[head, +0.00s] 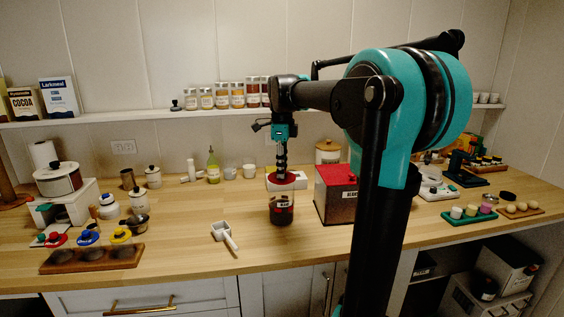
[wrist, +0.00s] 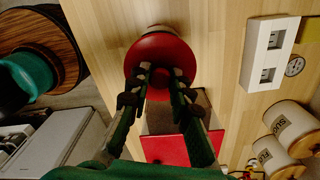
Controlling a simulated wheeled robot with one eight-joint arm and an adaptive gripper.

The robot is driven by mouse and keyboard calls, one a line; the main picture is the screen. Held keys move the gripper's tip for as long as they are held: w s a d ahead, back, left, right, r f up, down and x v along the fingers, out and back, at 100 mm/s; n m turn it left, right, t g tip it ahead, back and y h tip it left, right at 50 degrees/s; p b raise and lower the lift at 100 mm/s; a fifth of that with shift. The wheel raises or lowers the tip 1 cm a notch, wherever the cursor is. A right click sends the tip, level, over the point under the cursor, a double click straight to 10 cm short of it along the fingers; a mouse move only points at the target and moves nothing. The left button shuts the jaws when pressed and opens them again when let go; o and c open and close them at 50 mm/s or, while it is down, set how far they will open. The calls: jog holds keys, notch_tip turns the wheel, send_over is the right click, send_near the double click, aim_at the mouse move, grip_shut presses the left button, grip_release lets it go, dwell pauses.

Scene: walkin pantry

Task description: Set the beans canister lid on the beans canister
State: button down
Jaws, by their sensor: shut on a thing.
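The beans canister (head: 281,209) is a dark, see-through jar with a label, standing upright on the wooden counter. The red, round beans canister lid (head: 290,179) is at the canister's top, level or nearly so. My gripper (head: 281,167) points down from above and is shut on the lid's knob. In the wrist view the red lid (wrist: 152,50) is below my gripper (wrist: 158,75), with a finger on each side of the knob. The lid hides most of the canister there. I cannot tell whether the lid touches the rim.
A red box (head: 337,200) stands close to the right of the canister. A white scoop (head: 224,234) lies to the left. A white block (wrist: 268,52) with dark openings is behind the canister. The counter in front is clear.

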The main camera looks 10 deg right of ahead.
jog(key=shift+f, duration=0.85)
jog(key=shift+f, duration=0.55)
dwell(0.8)
jog(key=c, duration=1.6)
grip_release()
jog(key=shift+c, duration=0.2)
jog(key=shift+r, duration=5.5)
jog(key=shift+s, duration=0.1)
